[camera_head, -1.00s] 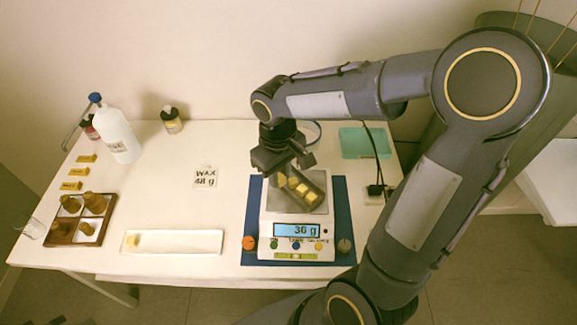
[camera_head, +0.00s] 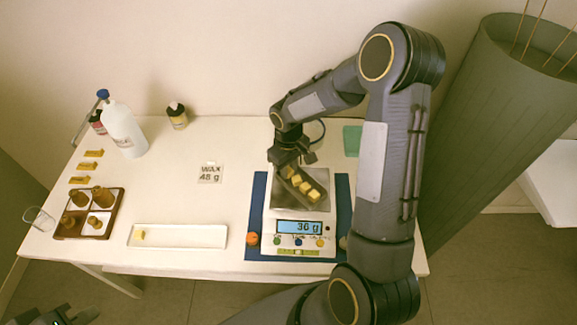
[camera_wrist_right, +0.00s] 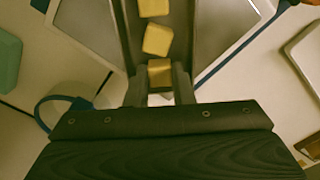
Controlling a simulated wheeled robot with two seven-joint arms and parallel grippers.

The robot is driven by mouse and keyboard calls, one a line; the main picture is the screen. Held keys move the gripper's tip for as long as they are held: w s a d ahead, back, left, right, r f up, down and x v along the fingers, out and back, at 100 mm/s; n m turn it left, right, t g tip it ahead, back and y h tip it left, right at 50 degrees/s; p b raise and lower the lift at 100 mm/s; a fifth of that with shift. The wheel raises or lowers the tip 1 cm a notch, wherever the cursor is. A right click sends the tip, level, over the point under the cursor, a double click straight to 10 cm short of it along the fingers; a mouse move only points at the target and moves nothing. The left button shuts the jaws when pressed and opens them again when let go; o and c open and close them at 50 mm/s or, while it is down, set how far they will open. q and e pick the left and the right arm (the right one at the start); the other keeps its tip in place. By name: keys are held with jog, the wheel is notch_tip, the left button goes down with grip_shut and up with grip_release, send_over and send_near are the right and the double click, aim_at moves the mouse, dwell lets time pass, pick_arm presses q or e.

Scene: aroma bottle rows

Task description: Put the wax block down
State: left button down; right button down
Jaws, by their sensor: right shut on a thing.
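In the head view my right gripper (camera_head: 290,160) is over the back end of a grey trough (camera_head: 319,180) on the scale's pan. In the right wrist view the right gripper (camera_wrist_right: 160,88) is shut on a yellow wax block (camera_wrist_right: 160,72), inside or just above the trough; contact with its floor cannot be told. More wax blocks (camera_wrist_right: 158,39) lie in a row in the trough. The scale (camera_head: 300,243) reads 36 g. A card (camera_head: 210,173) reads "WAX 48 g". My left gripper (camera_head: 66,316) is partly visible at the bottom left, its jaws unclear.
A long white tray (camera_head: 190,236) holds one small wax piece (camera_head: 140,234). A wooden rack (camera_head: 88,212) with brown bottles, a glass (camera_head: 38,218) and a white bottle (camera_head: 124,130) stand at the left.

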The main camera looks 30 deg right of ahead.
jog(key=shift+f, duration=0.1)
jog(key=c, duration=1.5)
grip_release()
jog(key=shift+c, duration=0.2)
